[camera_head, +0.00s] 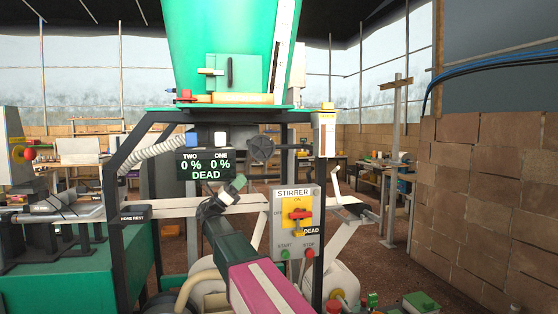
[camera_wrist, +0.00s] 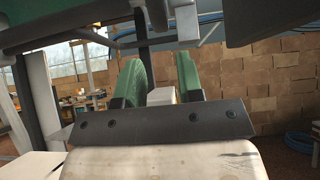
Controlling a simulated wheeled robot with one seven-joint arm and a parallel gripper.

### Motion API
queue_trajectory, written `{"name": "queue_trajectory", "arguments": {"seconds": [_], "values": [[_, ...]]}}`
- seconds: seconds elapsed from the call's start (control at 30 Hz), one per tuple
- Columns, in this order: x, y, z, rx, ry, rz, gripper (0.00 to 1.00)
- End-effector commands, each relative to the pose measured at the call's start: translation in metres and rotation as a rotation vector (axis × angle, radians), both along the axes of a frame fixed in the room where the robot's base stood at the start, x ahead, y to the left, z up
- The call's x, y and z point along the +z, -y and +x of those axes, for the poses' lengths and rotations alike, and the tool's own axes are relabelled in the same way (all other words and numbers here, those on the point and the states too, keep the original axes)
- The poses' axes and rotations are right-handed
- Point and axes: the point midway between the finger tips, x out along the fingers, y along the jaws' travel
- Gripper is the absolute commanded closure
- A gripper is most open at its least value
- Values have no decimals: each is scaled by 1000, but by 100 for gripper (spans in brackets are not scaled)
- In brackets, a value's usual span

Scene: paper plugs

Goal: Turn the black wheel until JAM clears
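A dark round wheel (camera_head: 262,149) sits on the machine frame, just right of the display; it looks black or dark grey. The display (camera_head: 205,164) reads TWO 0 %, ONE 0 % and DEAD; I see no JAM lettering. My gripper (camera_head: 236,184) is below and left of the wheel, apart from it in the picture. In the wrist view, my gripper (camera_wrist: 159,75) has its two green fingers spread, with nothing held between them. I cannot make out the wheel in the wrist view.
A STIRRER box (camera_head: 295,222) with a red-and-yellow switch, START and STOP buttons and a DEAD label hangs right of my gripper. A green hopper (camera_head: 232,45) stands above. Frame posts (camera_head: 318,220) flank the space. A block wall (camera_head: 480,190) is at right.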

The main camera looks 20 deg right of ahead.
Motion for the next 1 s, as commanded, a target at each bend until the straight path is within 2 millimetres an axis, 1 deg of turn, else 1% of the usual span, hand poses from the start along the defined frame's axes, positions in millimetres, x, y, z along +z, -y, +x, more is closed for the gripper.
{"name": "queue_trajectory", "arguments": {"seconds": [0.03,0.1,0.23,0.37,0.7,0.8,1.0], "values": [[0,-7,0,9,-1,5,66],[1,-12,-1,16,0,10,66],[6,-8,-1,17,0,13,66],[18,5,-2,15,1,12,66],[59,46,-2,15,1,12,66],[68,55,-1,16,0,12,66],[76,63,-1,16,-1,11,66]]}}
